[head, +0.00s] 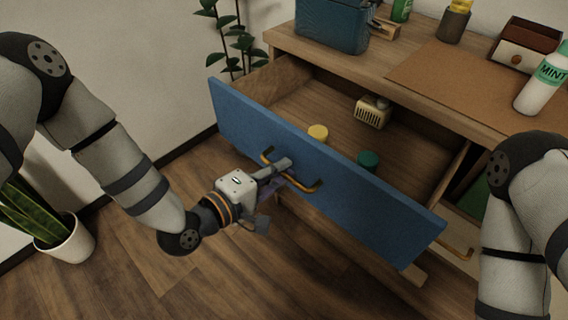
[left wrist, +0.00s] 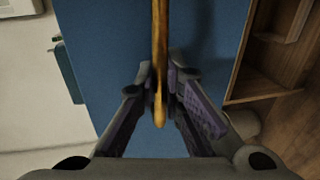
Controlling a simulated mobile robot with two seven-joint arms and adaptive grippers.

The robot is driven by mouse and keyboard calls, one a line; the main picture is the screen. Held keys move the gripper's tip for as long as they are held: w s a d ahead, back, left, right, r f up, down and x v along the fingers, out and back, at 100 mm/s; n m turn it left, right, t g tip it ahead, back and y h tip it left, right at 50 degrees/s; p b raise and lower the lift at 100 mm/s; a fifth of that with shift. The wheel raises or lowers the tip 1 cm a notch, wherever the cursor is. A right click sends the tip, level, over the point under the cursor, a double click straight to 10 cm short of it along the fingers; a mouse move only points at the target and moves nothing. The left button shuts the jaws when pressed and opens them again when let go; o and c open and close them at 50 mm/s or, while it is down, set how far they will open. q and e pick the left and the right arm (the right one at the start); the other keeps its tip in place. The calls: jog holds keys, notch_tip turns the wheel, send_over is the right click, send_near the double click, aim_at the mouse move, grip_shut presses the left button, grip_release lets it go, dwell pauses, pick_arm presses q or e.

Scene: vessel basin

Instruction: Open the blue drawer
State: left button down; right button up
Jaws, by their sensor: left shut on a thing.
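The blue drawer (head: 330,175) stands pulled well out of the wooden dresser, its inside open to view. A brass handle (head: 307,187) is fixed on its blue front. My left gripper (head: 284,170) is at the handle, shut on its bar. In the left wrist view the handle (left wrist: 160,50) runs between the two fingers, with the blue front (left wrist: 105,60) behind it. My right arm shows at the right edge of the head view, but its gripper is out of view.
Inside the drawer lie a yellow-lidded thing (head: 318,133), a green-lidded thing (head: 368,160) and a small beige box (head: 372,112). On the dresser top are a blue box (head: 332,24), a mint bottle (head: 541,82) and a brown box (head: 524,45). A potted plant (head: 66,240) stands at left.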

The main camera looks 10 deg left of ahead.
dwell(0.3)
pick_arm(q)
jog(key=c, duration=1.7)
grip_release()
jog(key=v, duration=1.2)
